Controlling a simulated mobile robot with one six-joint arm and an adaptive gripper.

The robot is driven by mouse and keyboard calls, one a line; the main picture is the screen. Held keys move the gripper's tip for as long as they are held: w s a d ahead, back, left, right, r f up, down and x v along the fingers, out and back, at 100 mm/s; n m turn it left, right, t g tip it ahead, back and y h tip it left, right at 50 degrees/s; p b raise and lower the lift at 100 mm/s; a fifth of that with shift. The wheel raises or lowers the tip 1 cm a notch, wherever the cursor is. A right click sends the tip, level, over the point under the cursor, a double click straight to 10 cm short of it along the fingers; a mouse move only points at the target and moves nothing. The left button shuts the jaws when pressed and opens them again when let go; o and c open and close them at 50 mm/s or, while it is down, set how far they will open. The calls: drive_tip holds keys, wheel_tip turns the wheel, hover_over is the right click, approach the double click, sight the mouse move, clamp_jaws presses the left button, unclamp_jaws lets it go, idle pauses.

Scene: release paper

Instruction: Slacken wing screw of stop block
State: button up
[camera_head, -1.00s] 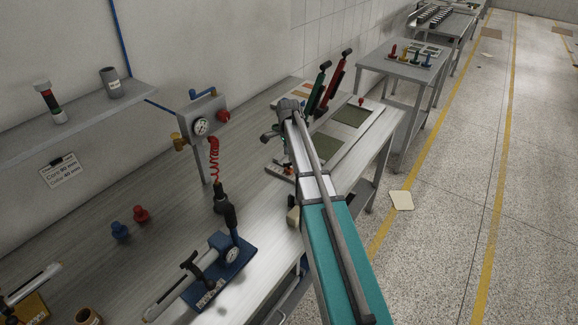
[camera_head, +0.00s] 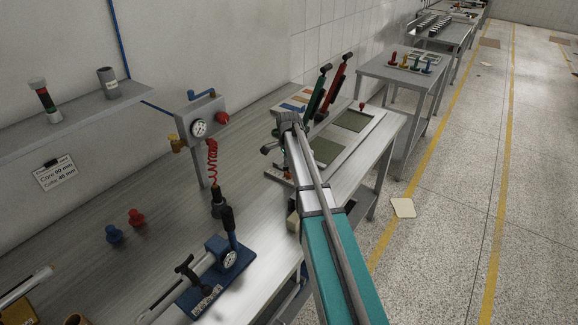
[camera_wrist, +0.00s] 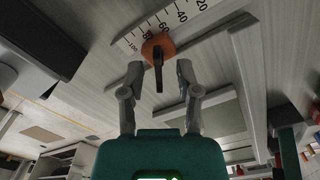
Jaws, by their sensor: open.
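In the wrist view, an orange rounded piece (camera_wrist: 150,46) with a dark upright wing (camera_wrist: 159,76) lies beside a white numbered scale (camera_wrist: 185,18). I take the dark wing for the wing screw. My gripper (camera_wrist: 160,70) is open, with one finger on each side of the wing. Whether the fingers touch it I cannot tell. In the head view my gripper (camera_head: 268,143) reaches down at the bench's far part, close to the small scale (camera_head: 279,176). The stop block is hidden there by my arm.
A green-handled (camera_head: 316,94) and a red-handled tool (camera_head: 335,86) stand just beyond my gripper. A gauge box (camera_head: 199,122) with a red hose is to the left. A blue gauge fixture (camera_head: 215,276) lies at the front. The bench surface (camera_head: 165,185) between is largely clear.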

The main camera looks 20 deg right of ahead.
clamp_jaws()
drive_tip(key=shift+n, duration=2.1)
unclamp_jaws()
drive_tip(key=shift+r, duration=0.1)
